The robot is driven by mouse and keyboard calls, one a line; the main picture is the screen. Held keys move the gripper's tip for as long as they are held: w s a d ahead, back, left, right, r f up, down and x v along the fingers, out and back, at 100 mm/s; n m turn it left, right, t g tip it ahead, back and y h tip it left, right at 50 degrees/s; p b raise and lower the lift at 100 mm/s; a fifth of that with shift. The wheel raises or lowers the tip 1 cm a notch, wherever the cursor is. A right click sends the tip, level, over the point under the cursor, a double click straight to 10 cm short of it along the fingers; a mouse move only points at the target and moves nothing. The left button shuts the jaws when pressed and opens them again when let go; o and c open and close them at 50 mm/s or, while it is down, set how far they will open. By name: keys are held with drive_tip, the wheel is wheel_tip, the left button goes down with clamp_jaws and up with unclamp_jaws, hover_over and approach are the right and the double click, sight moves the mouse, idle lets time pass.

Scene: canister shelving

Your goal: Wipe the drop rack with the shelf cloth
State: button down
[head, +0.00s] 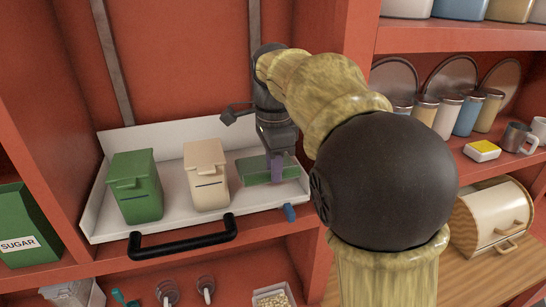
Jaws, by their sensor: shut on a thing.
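The drop rack (176,217) is a white, low-walled tray pulled down in the red cabinet bay, with a black handle (182,240) along its front. My gripper (276,174) points down over the rack's right part. It is shut on a green piece (254,172), which looks like the shelf cloth, low at the rack's floor. I cannot tell whether the cloth touches the floor all along. A green lidded canister (136,188) and a cream lidded canister (206,176) stand upright in the rack, left of the cloth. My arm hides part of the right side.
A blue tab (290,213) sits at the rack's front right. A green sugar box (20,228) stands at the far left. The right shelves hold jars, mugs, a yellow-topped dish (482,150) and a bread bin (490,217). Small utensils lie below the rack.

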drive_tip(key=shift+w+r, duration=0.25)
drive_tip(key=shift+r, duration=0.6)
drive_tip(key=shift+s+a+r, duration=0.1)
drive_tip(key=shift+s+r, duration=0.05)
drive_tip(key=shift+s, duration=0.15)
drive_tip(key=shift+w, duration=0.15)
